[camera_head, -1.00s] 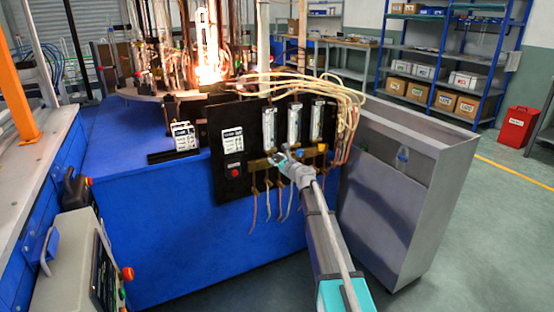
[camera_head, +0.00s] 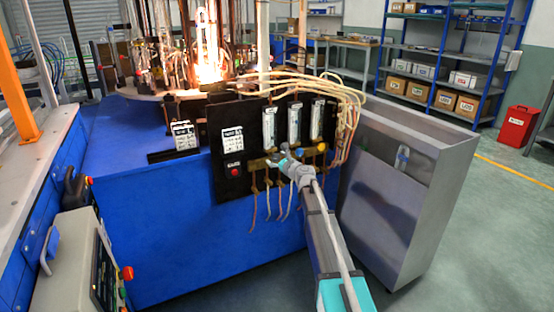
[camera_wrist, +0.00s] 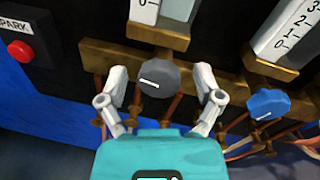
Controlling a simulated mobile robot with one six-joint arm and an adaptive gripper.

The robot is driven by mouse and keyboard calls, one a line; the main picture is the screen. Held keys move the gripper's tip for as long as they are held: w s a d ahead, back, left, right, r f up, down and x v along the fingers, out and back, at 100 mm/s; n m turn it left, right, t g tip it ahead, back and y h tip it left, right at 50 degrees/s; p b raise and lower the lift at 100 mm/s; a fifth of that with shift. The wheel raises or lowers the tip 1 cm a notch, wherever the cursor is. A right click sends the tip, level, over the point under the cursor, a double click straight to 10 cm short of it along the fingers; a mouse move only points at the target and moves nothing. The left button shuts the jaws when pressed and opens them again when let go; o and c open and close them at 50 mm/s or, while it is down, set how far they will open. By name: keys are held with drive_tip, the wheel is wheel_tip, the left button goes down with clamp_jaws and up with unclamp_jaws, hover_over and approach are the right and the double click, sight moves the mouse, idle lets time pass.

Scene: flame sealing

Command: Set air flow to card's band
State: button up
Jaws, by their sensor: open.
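Three upright flow meters stand in a row on the black panel: left (camera_head: 269,126), middle (camera_head: 294,123) and right (camera_head: 317,121). A grey round knob (camera_wrist: 164,76) with a white mark sits below the left meter in the wrist view; its mark lies nearly level. A blue knob (camera_wrist: 268,104) sits further right, below another meter (camera_wrist: 287,35). My gripper (camera_wrist: 160,74) is open, one finger on each side of the grey knob, with contact unclear. The panel card (camera_head: 232,139) and another card (camera_head: 184,135) have print too small to read. The meters' floats cannot be made out.
A red button (camera_wrist: 20,51) labelled SPARK is on the panel left of the knobs. Thin hoses hang below the brass manifold (camera_wrist: 217,85). A bright flame (camera_head: 209,73) burns behind the panel. A grey metal bin (camera_head: 400,190) stands to the right of my arm.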

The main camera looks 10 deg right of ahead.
drive_tip(key=shift+m, duration=0.3)
drive_tip(key=m, duration=0.3)
drive_tip(key=shift+b, duration=0.4)
drive_tip(key=v, duration=1.3)
drive_tip(key=shift+s+d+f, duration=0.2)
drive_tip(key=shift+s+f, duration=0.05)
drive_tip(key=shift+s, duration=0.15)
drive_tip(key=shift+s+a+f+m+t+h, duration=0.1)
drive_tip(key=shift+a+m+t+h, duration=0.05)
drive_tip(key=shift+a+t+h, duration=0.2)
drive_tip(key=shift+s+a+f+m+t+h, duration=0.15)
drive_tip(key=shift+a+t+h, duration=0.1)
drive_tip(key=shift+a+h, duration=0.2)
drive_tip(key=shift+r, duration=0.1)
drive_tip(key=shift+w, duration=0.1)
drive_tip(key=x, duration=1.3)
drive_tip(key=shift+w+a, duration=0.1)
drive_tip(key=shift+w, duration=0.25)
